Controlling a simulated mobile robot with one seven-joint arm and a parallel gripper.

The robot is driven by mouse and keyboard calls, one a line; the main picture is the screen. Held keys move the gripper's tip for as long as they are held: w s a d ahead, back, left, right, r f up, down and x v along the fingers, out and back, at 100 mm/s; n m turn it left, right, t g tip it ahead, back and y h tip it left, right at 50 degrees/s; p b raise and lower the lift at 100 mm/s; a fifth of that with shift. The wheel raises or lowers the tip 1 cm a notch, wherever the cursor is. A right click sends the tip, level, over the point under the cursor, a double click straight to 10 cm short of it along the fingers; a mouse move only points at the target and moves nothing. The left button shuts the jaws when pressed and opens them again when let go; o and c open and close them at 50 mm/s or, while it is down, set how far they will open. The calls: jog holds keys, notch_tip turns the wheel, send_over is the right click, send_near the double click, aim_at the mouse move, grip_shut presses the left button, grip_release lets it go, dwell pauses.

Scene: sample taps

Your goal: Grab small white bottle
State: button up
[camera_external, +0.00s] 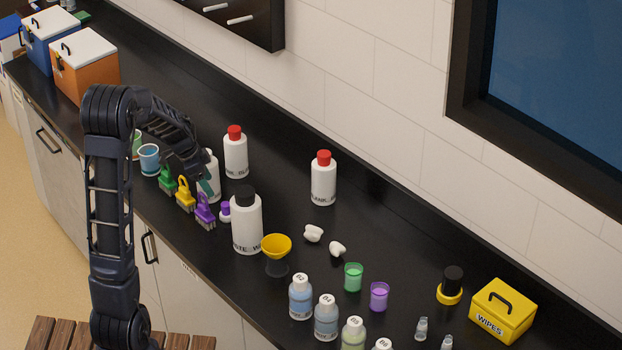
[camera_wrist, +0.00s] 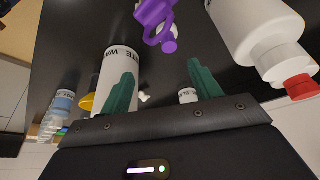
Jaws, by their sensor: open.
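Several white bottles are in view; which one the task means by small is unclear. In the external view, two red-capped bottles stand at the back (camera_external: 235,155) and right (camera_external: 323,182). Another white bottle (camera_external: 212,182) is partly hidden by my gripper (camera_external: 205,187). A larger black-capped bottle (camera_external: 247,225) stands to its right. My gripper, with green fingers, is open and empty above the counter. In the wrist view, the space between its fingertips (camera_wrist: 163,88) is empty; a red-capped white bottle (camera_wrist: 255,25) is close at upper right, outside the fingers, and the large bottle (camera_wrist: 115,70) is behind the left finger.
A yellow funnel (camera_external: 277,246) stands right of the large bottle. Labelled sample bottles (camera_external: 301,298), cups and a yellow wipes box (camera_external: 503,310) are farther right. The black counter behind the large bottle is mostly clear.

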aim_at(225, 204)
jog(key=shift+m, duration=0.6)
jog(key=x, duration=0.4)
jog(key=w+x, duration=0.1)
jog(key=x, duration=0.9)
jog(key=shift+w, duration=0.35)
jog(key=c, duration=1.1)
